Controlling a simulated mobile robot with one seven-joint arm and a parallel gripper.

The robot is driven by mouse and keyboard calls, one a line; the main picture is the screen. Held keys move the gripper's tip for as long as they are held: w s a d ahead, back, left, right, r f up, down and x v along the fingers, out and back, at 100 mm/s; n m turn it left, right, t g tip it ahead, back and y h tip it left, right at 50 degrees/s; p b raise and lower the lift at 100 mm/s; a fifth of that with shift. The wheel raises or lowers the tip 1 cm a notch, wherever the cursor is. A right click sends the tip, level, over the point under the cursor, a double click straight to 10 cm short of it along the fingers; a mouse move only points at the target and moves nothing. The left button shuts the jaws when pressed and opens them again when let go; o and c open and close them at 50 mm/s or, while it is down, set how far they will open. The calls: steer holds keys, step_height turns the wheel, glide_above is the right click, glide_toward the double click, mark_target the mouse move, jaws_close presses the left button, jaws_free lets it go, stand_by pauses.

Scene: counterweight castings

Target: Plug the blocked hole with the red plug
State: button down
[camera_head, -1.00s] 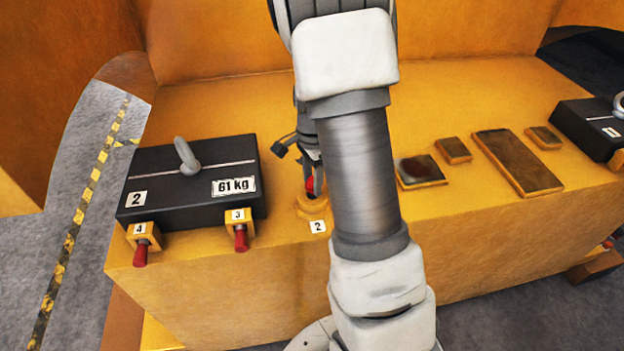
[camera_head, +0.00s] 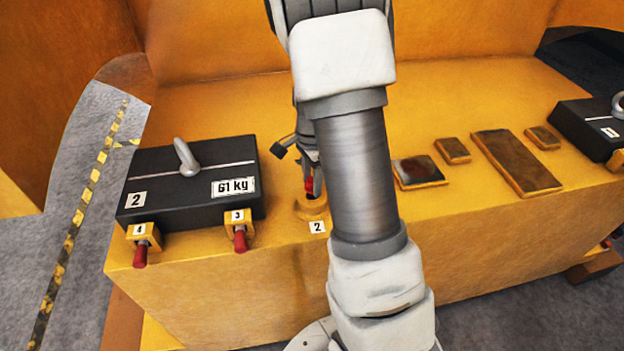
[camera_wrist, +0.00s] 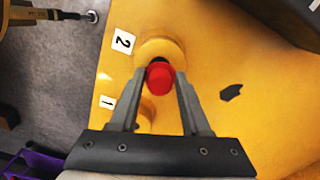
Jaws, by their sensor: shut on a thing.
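My gripper (camera_wrist: 160,80) is shut on the red plug (camera_wrist: 160,77), which also shows in the head view (camera_head: 309,185). The plug is held just above a round yellow boss (camera_wrist: 172,47) labelled 2, also in the head view (camera_head: 311,210). A dark opening shows in the boss, partly hidden by the plug. The plug looks apart from the opening, slightly off its middle in the wrist view. A second yellow boss (camera_wrist: 147,110) near label 1 is partly hidden behind my gripper. I cannot tell which hole is blocked.
A black 61 kg casting (camera_head: 188,180) with a grey lifting eye stands left, with red-ended yellow fittings labelled 4 (camera_head: 142,240) and 3 (camera_head: 240,235) in front. Flat dark-topped plates (camera_head: 518,165) lie right on the yellow ledge. Another black casting (camera_head: 590,125) stands far right.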

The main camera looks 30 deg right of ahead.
steer(key=shift+f, duration=0.3)
steer(key=shift+f+b, duration=0.8)
steer(key=shift+f, duration=0.1)
steer(key=shift+r+p, duration=0.95)
steer(key=shift+r, duration=0.3)
steer(key=shift+s, duration=0.1)
